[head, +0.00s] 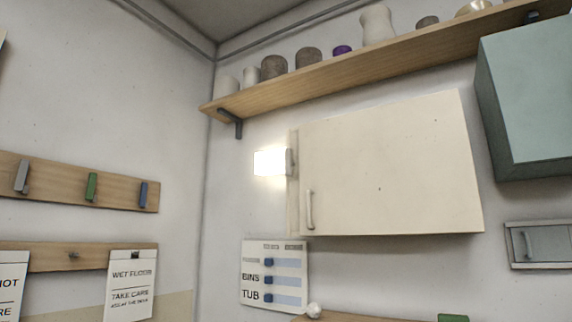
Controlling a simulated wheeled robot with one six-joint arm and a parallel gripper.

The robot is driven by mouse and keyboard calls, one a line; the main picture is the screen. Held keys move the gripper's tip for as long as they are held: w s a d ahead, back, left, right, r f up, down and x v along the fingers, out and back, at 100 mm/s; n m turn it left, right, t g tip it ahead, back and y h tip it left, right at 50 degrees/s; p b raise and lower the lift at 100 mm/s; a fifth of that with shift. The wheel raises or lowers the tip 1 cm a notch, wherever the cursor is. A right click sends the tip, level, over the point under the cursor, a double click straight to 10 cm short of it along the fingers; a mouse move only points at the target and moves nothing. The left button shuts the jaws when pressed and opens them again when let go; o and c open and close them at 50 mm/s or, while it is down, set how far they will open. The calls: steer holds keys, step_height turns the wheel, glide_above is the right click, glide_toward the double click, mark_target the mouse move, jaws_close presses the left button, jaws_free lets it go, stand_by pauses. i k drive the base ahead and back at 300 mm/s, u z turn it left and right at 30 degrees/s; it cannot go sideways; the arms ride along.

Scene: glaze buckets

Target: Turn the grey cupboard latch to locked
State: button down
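A small grey cupboard (541,263) shows at the right edge of the head view, cut off by the frame. No turned or locked mark is readable on either. My gripper is not in view.
A wooden shelf (330,84) with several jars runs above. A teal cabinet (530,95) juts out at upper right. A bright lamp (269,162) is beside the cream cupboard. A board with blue sliders (274,275) hangs below. Peg rails (60,182) and signs (131,286) are left.

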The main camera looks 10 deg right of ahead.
mark_target(288, 170)
steer(key=u, duration=2.35)
steer(key=i, duration=3.55)
steer(key=z, duration=4.75)
steer(key=i, duration=1.15)
